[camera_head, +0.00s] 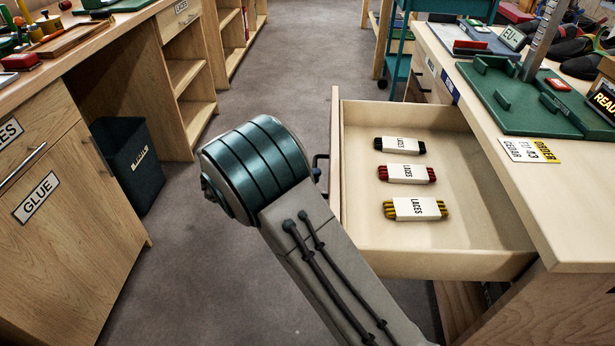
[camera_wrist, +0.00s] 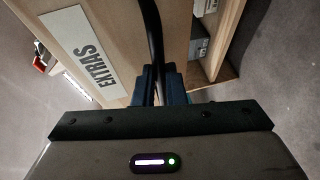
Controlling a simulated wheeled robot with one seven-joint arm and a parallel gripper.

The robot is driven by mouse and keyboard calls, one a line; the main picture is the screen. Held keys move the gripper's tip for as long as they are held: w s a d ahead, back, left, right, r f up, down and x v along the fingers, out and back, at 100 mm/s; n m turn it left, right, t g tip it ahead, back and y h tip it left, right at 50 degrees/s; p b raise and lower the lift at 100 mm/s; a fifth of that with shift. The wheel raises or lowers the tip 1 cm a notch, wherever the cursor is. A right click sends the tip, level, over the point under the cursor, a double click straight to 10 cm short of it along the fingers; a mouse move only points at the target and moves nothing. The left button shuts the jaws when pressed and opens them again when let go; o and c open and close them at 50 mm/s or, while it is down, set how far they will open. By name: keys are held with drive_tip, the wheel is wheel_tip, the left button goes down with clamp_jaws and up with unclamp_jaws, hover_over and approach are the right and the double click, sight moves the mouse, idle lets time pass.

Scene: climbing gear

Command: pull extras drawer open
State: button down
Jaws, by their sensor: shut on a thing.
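The extras drawer (camera_head: 480,262) stands pulled out from the bench on the right in the head view. Inside it lie three bundles of laces: a black one (camera_head: 400,145), a red one (camera_head: 405,173) and a yellow one (camera_head: 416,209). In the wrist view the drawer front carries an EXTRAS label (camera_wrist: 88,55). A dark bar handle (camera_wrist: 152,40) runs down between my fingers. My gripper (camera_wrist: 158,85) is shut on this handle. In the head view my arm hides the gripper, and only part of the handle (camera_head: 320,170) shows beside it.
The bench top (camera_head: 560,185) on the right holds a green fixture (camera_head: 530,100) and a READY sign (camera_head: 603,100). On the left are a GLUE cupboard (camera_head: 70,235) and a dark bin (camera_head: 130,160). A teal cart (camera_head: 398,65) stands behind the drawer. The floor between is clear.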

drive_tip(key=c, duration=1.5)
unclamp_jaws()
drive_tip(key=p+v, duration=0.3)
drive_tip(key=v, duration=1.1)
drive_tip(key=shift+f, duration=0.1)
drive_tip(key=shift+d, duration=0.1)
